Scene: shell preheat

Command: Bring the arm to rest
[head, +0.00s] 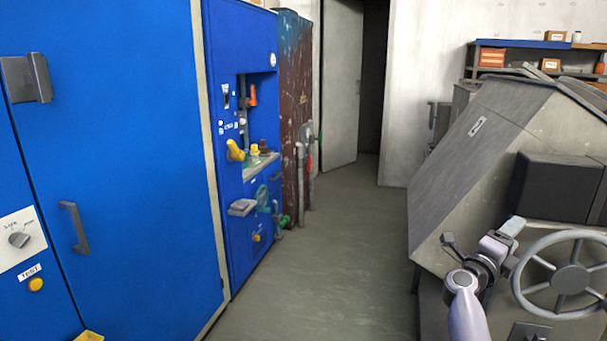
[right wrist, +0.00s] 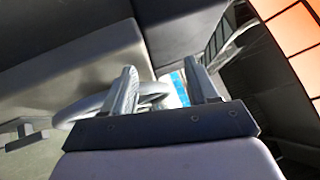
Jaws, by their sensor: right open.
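My right gripper (head: 510,232) is at the lower right of the head view, in front of the grey machine (head: 490,135) and just left of the handwheel (head: 570,278) in the picture. In the right wrist view my gripper (right wrist: 162,82) has its two fingers spread apart, with nothing held between them. The handwheel's rim (right wrist: 75,112) shows behind the left finger; I cannot tell whether they touch. My left gripper is not in view.
Blue cabinets (head: 130,130) line the left, with a recessed control panel (head: 250,150). The grey floor (head: 320,260) between cabinets and machine is clear. A partly open door (head: 342,85) is at the back. A shelf with boxes (head: 490,57) stands at the back right.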

